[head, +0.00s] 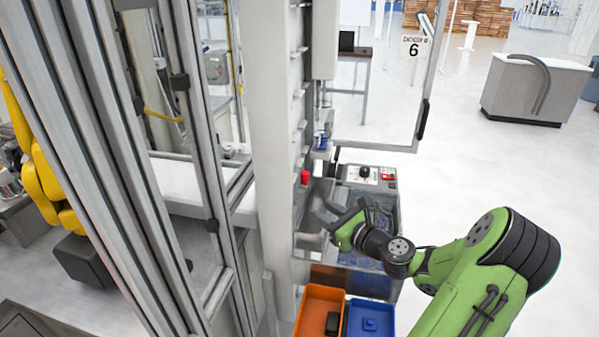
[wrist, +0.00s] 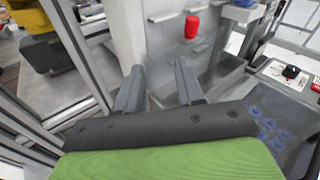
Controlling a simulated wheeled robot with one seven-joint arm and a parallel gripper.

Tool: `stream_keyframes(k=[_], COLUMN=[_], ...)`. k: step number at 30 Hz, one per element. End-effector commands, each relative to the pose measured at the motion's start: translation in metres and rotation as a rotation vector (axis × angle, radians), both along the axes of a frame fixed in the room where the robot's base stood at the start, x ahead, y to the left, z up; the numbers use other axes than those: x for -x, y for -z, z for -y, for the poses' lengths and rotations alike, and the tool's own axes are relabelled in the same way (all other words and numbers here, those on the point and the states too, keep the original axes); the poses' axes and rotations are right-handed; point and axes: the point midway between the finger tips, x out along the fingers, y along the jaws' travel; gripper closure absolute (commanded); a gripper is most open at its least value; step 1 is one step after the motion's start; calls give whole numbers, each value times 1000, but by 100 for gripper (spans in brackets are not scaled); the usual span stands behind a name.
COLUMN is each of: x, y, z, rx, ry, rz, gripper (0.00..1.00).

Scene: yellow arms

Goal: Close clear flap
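A clear flap (head: 380,105), a see-through panel in a thin metal frame with a black handle at its right edge, stands upright and swung out at the top middle of the head view. I take this panel to be the task's flap. My gripper (head: 325,220) is below and to the left of it, apart from it, beside the grey column. In the wrist view my gripper (wrist: 158,88) shows two grey fingers spread apart with nothing between them. The flap is not clearly seen in the wrist view.
A control box (head: 368,176) with a black knob and red button stands beyond my gripper. A red part (head: 305,177) sits on the column, also in the wrist view (wrist: 192,27). An orange bin (head: 318,308) and a blue bin (head: 370,320) lie below. Open floor is right.

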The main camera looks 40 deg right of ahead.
Motion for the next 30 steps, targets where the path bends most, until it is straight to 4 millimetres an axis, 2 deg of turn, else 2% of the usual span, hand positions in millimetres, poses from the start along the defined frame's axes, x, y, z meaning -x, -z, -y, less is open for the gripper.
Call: stream_keyframes(k=[1,3,7,11,21,25,30], x=[11,21,14,-14,-99,-121,-133], y=[-4,-8,-9,-9,-9,-8,-8], z=[23,41,47,49,59,63,65], rx=[-95,-175,-201,-196,-194,-194,-196], ry=[75,135,150,147,147,147,149], rz=[57,109,126,123,121,121,120], gripper=[63,63,63,63,63,63,63])
